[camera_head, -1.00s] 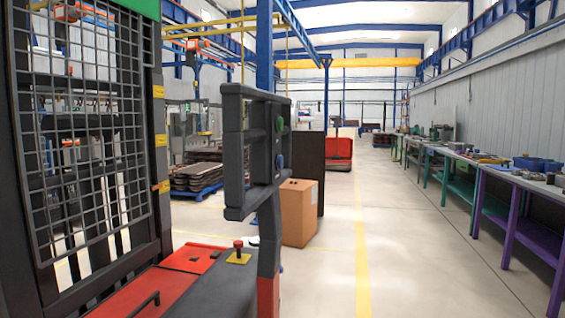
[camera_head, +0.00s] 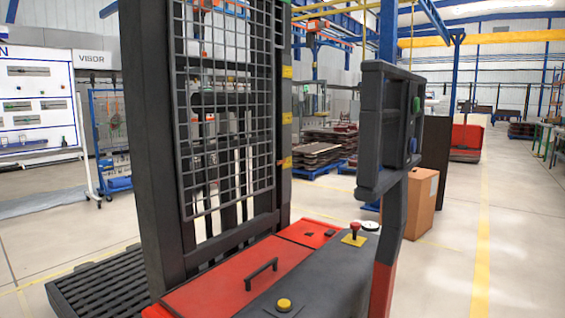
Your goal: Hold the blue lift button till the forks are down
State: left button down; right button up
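The lift truck has a black mast (camera_head: 155,150) with a mesh guard and a red and dark body (camera_head: 240,278). A dark control frame (camera_head: 370,130) stands on a post at its right. I see it nearly edge-on. On its right side are a green button (camera_head: 416,104) and, below it, the blue lift button (camera_head: 413,145), small and seen at a slant. The forks are not clearly visible; I cannot tell their height. A dark slatted platform (camera_head: 95,288) lies low behind the mast at left. Neither of my grippers is in view.
A red knob on a yellow plate (camera_head: 354,236) and a yellow button (camera_head: 284,304) sit on the truck body. A cardboard box (camera_head: 421,202) stands behind the control frame, beside a dark panel (camera_head: 433,165). The floor at right, past the yellow line (camera_head: 481,230), is clear.

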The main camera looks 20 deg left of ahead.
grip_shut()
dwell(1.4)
